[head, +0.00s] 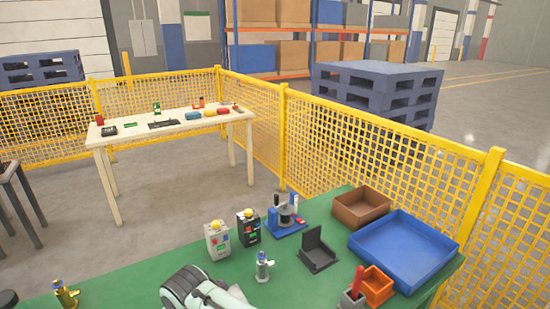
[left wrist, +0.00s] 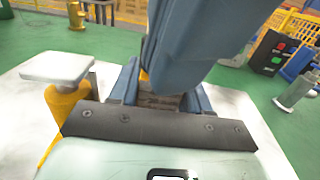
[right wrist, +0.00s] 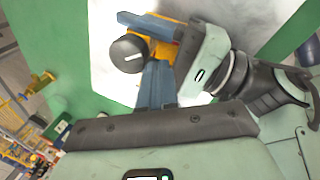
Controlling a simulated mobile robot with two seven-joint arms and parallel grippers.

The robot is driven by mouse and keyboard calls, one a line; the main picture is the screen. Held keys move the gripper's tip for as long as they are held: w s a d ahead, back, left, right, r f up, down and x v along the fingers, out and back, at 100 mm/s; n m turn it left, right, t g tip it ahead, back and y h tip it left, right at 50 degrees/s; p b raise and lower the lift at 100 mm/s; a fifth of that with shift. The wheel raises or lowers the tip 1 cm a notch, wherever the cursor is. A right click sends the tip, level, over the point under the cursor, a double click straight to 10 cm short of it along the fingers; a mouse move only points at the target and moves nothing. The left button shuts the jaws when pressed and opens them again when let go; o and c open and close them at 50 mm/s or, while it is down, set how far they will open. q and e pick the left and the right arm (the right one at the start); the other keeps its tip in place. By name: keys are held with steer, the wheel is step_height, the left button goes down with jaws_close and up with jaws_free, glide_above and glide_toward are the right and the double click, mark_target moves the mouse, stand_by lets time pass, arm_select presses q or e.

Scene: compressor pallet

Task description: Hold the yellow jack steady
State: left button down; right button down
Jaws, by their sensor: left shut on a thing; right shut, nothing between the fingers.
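The yellow jack (left wrist: 68,108) stands at the left of the left wrist view, with a pale flat plate on top. In the right wrist view a yellow body (right wrist: 158,48) with a dark round knob shows at the blue fingers of my left gripper (right wrist: 152,36). My left gripper is shut on the jack; the contact is partly hidden. My right gripper (right wrist: 158,68) is shut and empty, with its fingertips close beside the yellow body; I cannot tell whether they touch. The head view shows neither gripper's fingers nor the jack.
The green bench holds a blue tray (head: 405,250), a brown tray (head: 361,207), an orange bin (head: 378,287), two button boxes (head: 217,240), a blue-based device (head: 286,217) and a brass valve-like part (head: 65,295). A yellow fence (head: 390,165) stands behind it.

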steer(key=v, duration=0.4)
steer(key=a+v, duration=0.1)
steer(key=shift+w+d+r, duration=0.15)
steer(key=shift+w+r, duration=0.2)
steer(key=shift+r, duration=0.15)
steer(key=w+d+f, duration=0.1)
steer(key=w+f, duration=0.2)
steer(key=f, duration=0.3)
stand_by(0.6)
steer(key=shift+a, duration=0.15)
stand_by(0.5)
steer(key=shift+s+a, duration=0.1)
steer(key=shift+s, duration=0.3)
steer(key=shift+s+a, duration=0.15)
steer(key=shift+s, duration=0.2)
